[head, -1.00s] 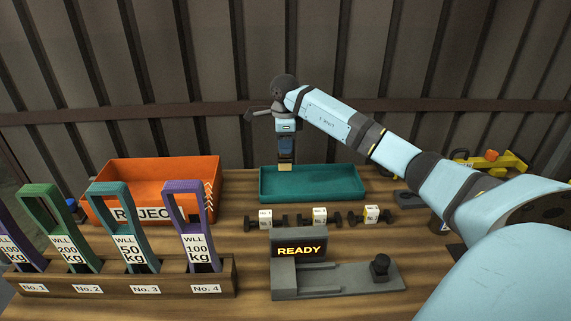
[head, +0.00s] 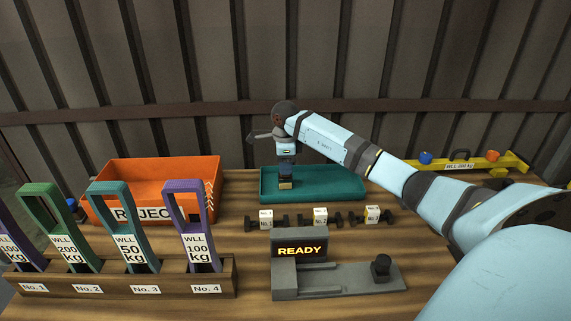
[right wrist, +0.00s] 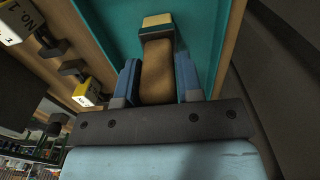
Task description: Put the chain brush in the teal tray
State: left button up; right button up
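The chain brush (right wrist: 157,70) has a brown handle and a pale, dark-banded head. My right gripper (right wrist: 158,85) has its blue fingers on both sides of the handle, appearing shut on it. In the head view the right gripper (head: 286,167) points down over the teal tray (head: 335,184), with the pale end of the brush (head: 285,184) below it. The brush end is within the tray's outline; whether it touches the floor I cannot tell. The tray otherwise looks empty. My left gripper is not in view.
An orange reject bin (head: 140,175) stands left of the tray. Several small dark pieces with white labels (head: 320,215) lie in front of it. Nearer are a READY display (head: 299,250) and a wooden rack (head: 125,280) of coloured shackles. A yellow bar (head: 460,165) lies at the right.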

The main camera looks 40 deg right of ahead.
jog(key=o, duration=0.3)
notch_tip(320, 180, up, 12)
jog(key=shift+r, duration=0.2)
dwell(0.3)
dwell(0.4)
